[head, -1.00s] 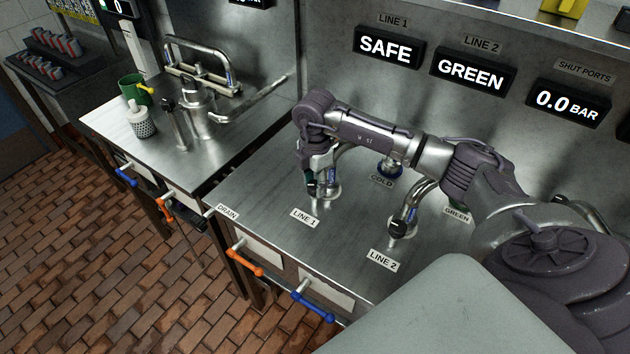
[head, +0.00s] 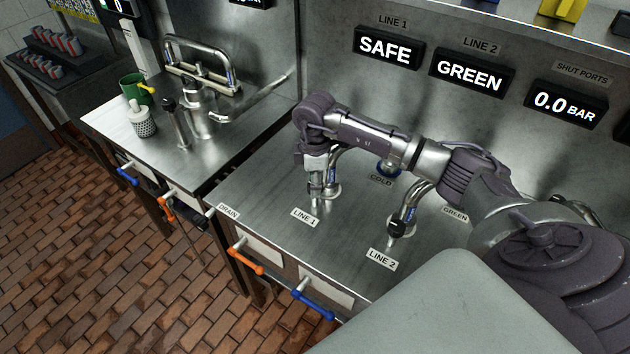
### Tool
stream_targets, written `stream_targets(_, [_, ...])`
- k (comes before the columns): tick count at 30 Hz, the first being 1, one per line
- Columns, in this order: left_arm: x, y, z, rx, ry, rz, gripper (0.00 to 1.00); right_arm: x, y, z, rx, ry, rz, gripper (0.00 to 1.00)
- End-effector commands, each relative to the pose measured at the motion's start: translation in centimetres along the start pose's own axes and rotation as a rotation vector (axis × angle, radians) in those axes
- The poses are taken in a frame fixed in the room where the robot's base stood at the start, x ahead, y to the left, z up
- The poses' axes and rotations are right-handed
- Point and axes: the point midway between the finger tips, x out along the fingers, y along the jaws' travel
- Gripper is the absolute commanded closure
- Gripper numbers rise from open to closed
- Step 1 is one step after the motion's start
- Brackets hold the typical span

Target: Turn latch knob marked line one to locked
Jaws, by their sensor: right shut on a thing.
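The LINE 1 label (head: 305,217) lies on the steel counter, just in front of a metal pipe fitting (head: 333,190). My right gripper (head: 315,192) points down at this fitting and is shut on the small latch knob there. The knob itself is mostly hidden behind the fingers, so its position cannot be read. The LINE 1 display (head: 388,47) on the back wall reads SAFE. My left gripper is not in view.
The LINE 2 fitting (head: 400,225) with a black knob stands to the right of my gripper. Orange (head: 245,257) and blue (head: 312,305) handles stick out at the counter's front. A sink tap (head: 200,105) and green mug (head: 133,90) are at the left.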

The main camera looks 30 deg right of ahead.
Motion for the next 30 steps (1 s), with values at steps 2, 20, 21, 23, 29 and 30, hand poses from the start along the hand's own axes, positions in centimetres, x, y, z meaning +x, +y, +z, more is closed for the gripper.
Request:
stream_targets(2, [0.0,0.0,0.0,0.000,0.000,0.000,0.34,-0.1,0.1,0.1,0.008,0.000,0.003,0.94])
stream_targets(20, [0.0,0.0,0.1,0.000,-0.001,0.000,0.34,0.0,0.1,0.0,0.006,0.001,0.001,0.34])
stream_targets(21, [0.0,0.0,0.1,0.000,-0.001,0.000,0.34,0.0,0.1,0.0,0.005,0.001,0.001,0.34])
stream_targets(23, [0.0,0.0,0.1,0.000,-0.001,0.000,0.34,0.0,0.0,0.0,0.005,0.001,0.001,0.34])
stream_targets(29, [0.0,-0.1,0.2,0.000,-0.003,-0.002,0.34,-1.1,0.1,-0.1,0.004,0.003,0.003,0.34])
stream_targets(30, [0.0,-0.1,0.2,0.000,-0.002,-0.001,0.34,-1.7,0.1,-0.1,0.003,0.003,0.004,0.34])
